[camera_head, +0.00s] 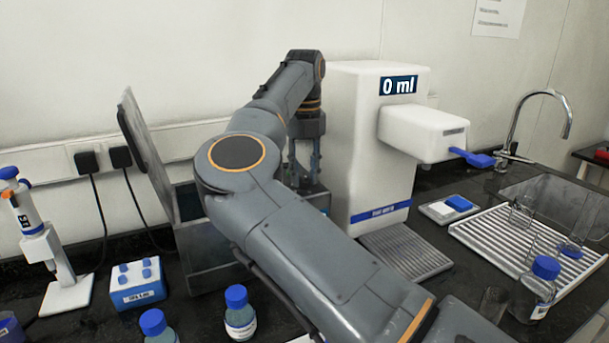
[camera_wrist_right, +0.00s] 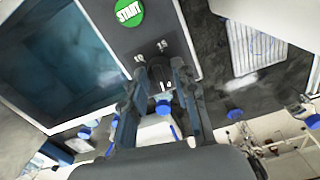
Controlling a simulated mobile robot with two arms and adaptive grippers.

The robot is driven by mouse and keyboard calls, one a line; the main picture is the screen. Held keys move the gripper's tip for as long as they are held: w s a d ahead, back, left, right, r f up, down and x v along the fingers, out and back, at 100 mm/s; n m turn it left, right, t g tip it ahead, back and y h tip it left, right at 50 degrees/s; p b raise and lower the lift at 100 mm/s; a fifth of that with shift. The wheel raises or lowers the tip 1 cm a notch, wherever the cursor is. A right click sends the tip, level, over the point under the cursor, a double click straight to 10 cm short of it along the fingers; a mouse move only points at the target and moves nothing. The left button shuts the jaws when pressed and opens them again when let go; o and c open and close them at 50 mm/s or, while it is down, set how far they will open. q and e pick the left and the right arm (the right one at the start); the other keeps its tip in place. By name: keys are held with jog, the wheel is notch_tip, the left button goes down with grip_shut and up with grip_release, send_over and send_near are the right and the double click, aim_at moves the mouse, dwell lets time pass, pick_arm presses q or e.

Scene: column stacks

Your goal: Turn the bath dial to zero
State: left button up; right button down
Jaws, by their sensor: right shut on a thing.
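The water bath (camera_head: 212,262) is a grey metal box with its lid (camera_head: 146,150) raised, partly hidden behind my right arm. In the right wrist view its blue water (camera_wrist_right: 62,55) fills the left, beside a dark control panel (camera_wrist_right: 150,30) with a green START button (camera_wrist_right: 129,12) and white scale marks. My right gripper (camera_head: 304,168) reaches down at the bath's right end. In the wrist view its fingers (camera_wrist_right: 158,73) are closed around the small dial at the marks. The dial is mostly hidden between the fingertips, so its setting cannot be read. My left gripper is not in view.
A white dispenser (camera_head: 350,150) reading 0 ml stands close right of my right gripper. A drying rack (camera_head: 525,250) and sink lie right.

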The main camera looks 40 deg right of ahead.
aim_at(304, 175)
jog(key=shift+n, duration=0.7)
jog(key=c, duration=1)
grip_release()
jog(key=shift+c, duration=0.2)
jog(key=shift+r, duration=0.1)
notch_tip(304, 175, up, 12)
